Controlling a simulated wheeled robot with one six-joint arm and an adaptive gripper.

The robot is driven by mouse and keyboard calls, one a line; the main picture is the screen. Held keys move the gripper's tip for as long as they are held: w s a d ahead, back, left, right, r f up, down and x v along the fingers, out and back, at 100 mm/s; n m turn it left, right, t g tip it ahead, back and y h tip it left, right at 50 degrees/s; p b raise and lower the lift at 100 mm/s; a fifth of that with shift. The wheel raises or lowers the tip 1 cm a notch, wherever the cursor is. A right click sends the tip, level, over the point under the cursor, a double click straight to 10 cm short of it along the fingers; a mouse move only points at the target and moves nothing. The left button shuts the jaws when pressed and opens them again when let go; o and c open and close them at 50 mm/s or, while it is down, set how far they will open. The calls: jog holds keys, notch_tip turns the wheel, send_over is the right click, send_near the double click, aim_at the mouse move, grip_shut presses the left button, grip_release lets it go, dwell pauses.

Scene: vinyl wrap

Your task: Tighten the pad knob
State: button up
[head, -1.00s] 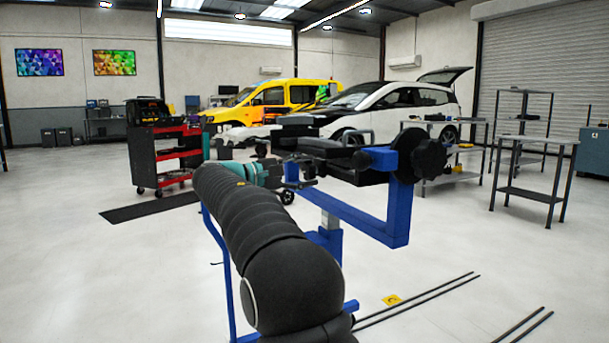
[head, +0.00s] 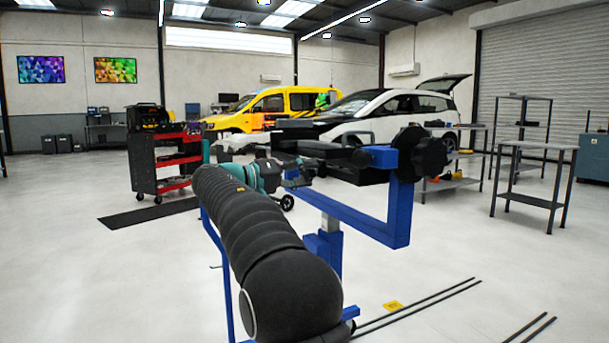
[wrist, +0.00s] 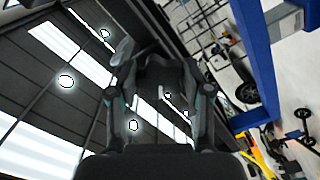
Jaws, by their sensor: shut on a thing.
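A blue work stand (head: 400,215) with black clamp pads stands in front of me in the head view. My gripper (head: 304,174) reaches up to the underside of the black pad assembly (head: 345,175). In the wrist view my gripper (wrist: 158,100) has a finger on each side of a dark lobed knob (wrist: 165,75), which I take as the pad knob, and is shut on it. The knob's far side and the fingertip contacts are dark and hard to make out. A larger black star knob (head: 430,154) sits on the stand's right end.
The stand's blue frame passes close by my gripper; a blue post (wrist: 255,60) shows at right in the wrist view. A tool cart (head: 160,160) stands behind left, a grey table (head: 535,190) at right. Thin dark rods (head: 420,309) lie on the floor.

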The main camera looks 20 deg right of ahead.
jog(key=m, duration=0.5)
jog(key=shift+w+f+m, duration=0.1)
jog(key=shift+m, duration=0.2)
jog(key=m, duration=0.5)
jog(key=shift+w, duration=0.1)
jog(key=shift+m, duration=0.4)
jog(key=o, duration=1.1)
jog(key=shift+o, duration=0.2)
jog(key=shift+a, duration=0.1)
jog(key=a, duration=1.2)
jog(key=shift+s, duration=0.2)
jog(key=shift+d, duration=0.1)
